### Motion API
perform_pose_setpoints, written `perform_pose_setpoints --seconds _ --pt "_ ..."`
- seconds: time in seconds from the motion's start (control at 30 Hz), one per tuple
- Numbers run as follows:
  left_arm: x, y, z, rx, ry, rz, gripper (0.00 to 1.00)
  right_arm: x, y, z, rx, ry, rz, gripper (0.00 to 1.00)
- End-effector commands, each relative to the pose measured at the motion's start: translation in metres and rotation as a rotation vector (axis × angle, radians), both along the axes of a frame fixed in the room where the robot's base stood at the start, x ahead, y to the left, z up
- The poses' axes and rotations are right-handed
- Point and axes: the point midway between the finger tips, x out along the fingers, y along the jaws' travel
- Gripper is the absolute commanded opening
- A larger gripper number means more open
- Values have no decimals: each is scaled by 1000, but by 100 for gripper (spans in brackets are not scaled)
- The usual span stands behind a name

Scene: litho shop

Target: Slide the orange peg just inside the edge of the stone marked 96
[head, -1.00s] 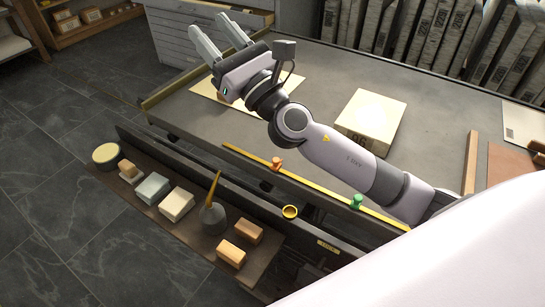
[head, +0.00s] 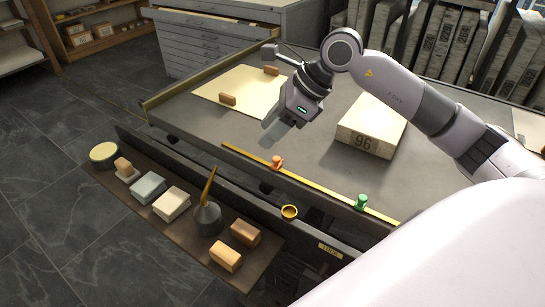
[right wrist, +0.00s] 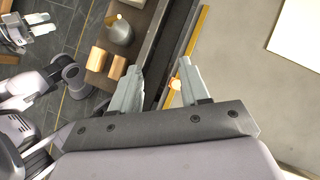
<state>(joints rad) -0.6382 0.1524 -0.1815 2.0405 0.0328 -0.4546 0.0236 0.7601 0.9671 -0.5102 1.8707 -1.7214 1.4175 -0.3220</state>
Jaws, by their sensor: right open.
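The orange peg (head: 277,162) stands on a yellow strip (head: 318,184) along the table's front edge. The pale stone marked 96 (head: 374,122) lies on the table, to the right of the peg and further back. My right gripper (head: 273,130) is open and empty, pointing down above the table just behind the peg. My left gripper (right wrist: 38,25) shows at the upper left there, fingers apart, empty.
A green peg (head: 361,202) stands further right on the strip. A cream sheet (head: 245,88) with two wooden blocks lies at the table's back left. A low shelf (head: 185,231) in front holds blocks, a tin and a grey oil can (head: 207,217). Upright stones (head: 437,45) line the back.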

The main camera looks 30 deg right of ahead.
Motion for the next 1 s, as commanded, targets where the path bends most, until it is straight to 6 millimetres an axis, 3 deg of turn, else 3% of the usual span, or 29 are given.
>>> perform_pose_setpoints --seconds 0.1,0.27,0.7,1.0 --pt "0 0 -5 -2 0 -1 41 -11 -32 -7 -98 91 -92 46" --pt "0 -1 -7 -2 6 -1 41 -19 -51 -10 -155 149 -151 46" --pt "0 -1 -13 -3 5 -2 41 -5 -36 -64 -158 156 -156 46" --pt "1 -1 -13 -3 3 -2 41 -1 -33 -75 -159 152 -155 46"
